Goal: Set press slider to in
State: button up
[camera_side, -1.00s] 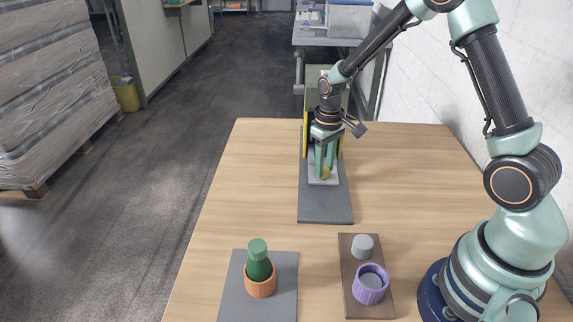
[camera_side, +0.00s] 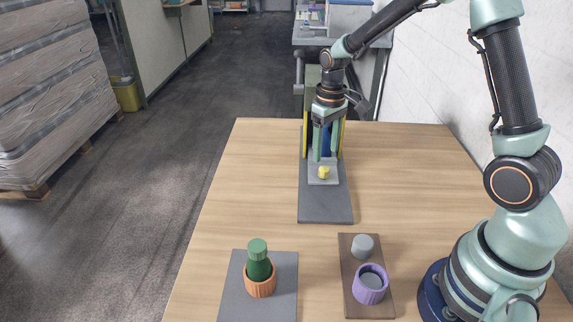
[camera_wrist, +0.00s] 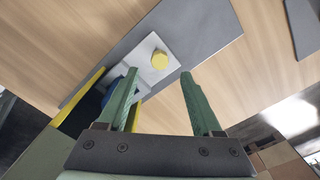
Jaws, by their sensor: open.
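The press (camera_side: 307,140) stands at the far end of the table, with yellow side walls and a dark blue part between them. Its press slider (camera_side: 316,180) is a light grey plate at the front of the press, bearing a yellow knob (camera_side: 324,172). The slider also shows in the wrist view (camera_wrist: 143,50), with its knob (camera_wrist: 159,61) uncovered. My gripper (camera_side: 325,153) is open and empty, above and behind the knob. In the wrist view the fingertips (camera_wrist: 158,78) are apart, with nothing between them. The fingers partly hide the inside of the press.
The press rests on a dark grey base plate (camera_side: 326,210). In front stand a green bottle (camera_side: 258,263) in an orange cup (camera_side: 260,287) on a grey mat, and a purple cup (camera_side: 369,294) and grey cylinder (camera_side: 362,245) on a brown board. The table's middle is clear.

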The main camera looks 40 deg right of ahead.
aim_at(324, 169)
notch_tip(324, 169, up, 6)
jog(key=shift+r, duration=0.25)
notch_tip(324, 169, down, 12)
jog(key=n, duration=1)
jog(key=shift+f+n, duration=0.15)
jog(key=shift+n, duration=0.25)
grip_shut()
dwell(1.5)
